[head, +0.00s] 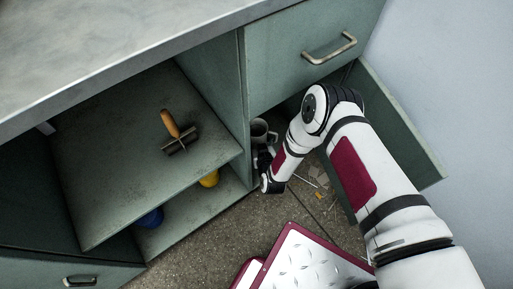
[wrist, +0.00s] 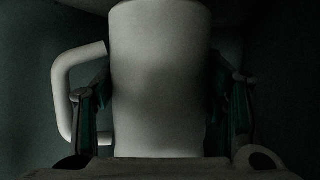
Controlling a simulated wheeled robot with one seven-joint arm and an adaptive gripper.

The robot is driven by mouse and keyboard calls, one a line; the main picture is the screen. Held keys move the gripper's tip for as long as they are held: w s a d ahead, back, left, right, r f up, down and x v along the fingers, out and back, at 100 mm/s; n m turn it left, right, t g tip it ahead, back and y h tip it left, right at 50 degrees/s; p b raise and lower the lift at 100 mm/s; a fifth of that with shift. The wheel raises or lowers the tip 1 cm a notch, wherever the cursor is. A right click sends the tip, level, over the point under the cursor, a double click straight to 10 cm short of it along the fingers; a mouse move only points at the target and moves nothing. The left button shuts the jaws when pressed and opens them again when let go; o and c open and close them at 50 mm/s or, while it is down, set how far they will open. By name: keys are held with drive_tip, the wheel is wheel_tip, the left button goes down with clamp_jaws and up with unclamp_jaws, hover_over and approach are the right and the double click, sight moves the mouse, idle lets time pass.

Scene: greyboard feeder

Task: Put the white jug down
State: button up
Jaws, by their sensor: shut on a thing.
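The white jug (wrist: 160,75) fills the middle of the wrist view, upright, with its handle (wrist: 62,90) on the left. My gripper (wrist: 160,105) is shut on the jug, one finger at each side of its body. In the head view a grey-looking rim of the jug (head: 261,130) shows just beyond my gripper (head: 265,160), inside the dark lower compartment at the cabinet's right. The jug's base is hidden in both views, so I cannot tell whether it touches the surface below.
An open cabinet door (head: 395,125) stands right of my arm. A divider (head: 243,100) is close on the left. The left shelf (head: 110,170) holds a wooden-handled tool (head: 175,132); yellow (head: 209,179) and blue (head: 150,219) things sit below. Small litter (head: 318,180) lies on the floor.

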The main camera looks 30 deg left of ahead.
wheel_tip(320, 180, down, 6)
drive_tip(key=b, duration=0.3)
drive_tip(key=shift+a+b, duration=0.15)
drive_tip(key=shift+b, duration=0.15)
drive_tip(key=shift+f, duration=0.1)
drive_tip(key=o, duration=1.6)
drive_tip(key=shift+c, duration=0.2)
